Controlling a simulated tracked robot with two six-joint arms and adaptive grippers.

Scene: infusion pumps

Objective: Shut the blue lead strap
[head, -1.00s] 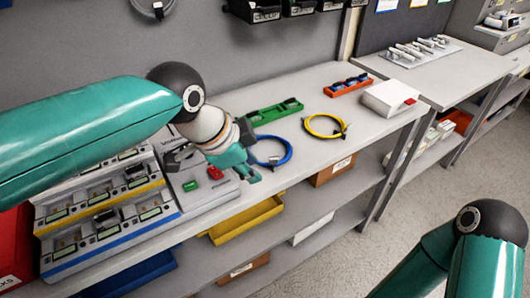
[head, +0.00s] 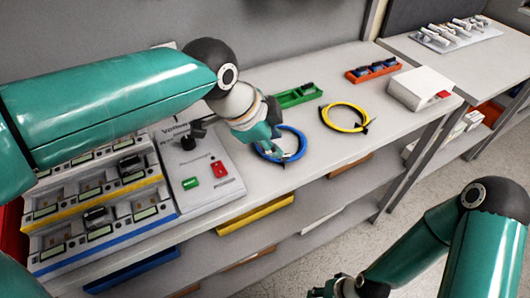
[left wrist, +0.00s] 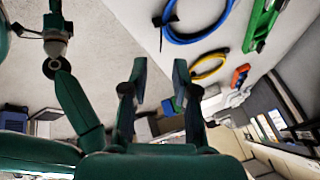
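The blue lead (head: 300,151) lies coiled on the bench, right of the pump rack. My left gripper (head: 276,150) is above its left side and hides part of the coil. In the left wrist view my left gripper (left wrist: 160,72) has its fingers apart with nothing between them. The blue lead (left wrist: 197,40) shows there above and right of the fingertips, apart from them. A dark strap (left wrist: 165,20) crosses its left side; I cannot tell how it is fastened. My right gripper (head: 345,288) is low at the bottom edge, partly cut off, away from the bench.
A yellow coiled lead (head: 345,128), a green tray (head: 298,97), an orange tray (head: 372,75) and a white box (head: 412,98) stand farther right on the bench. The testing unit with green and red buttons (head: 207,190) stands left. The bench front edge is clear.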

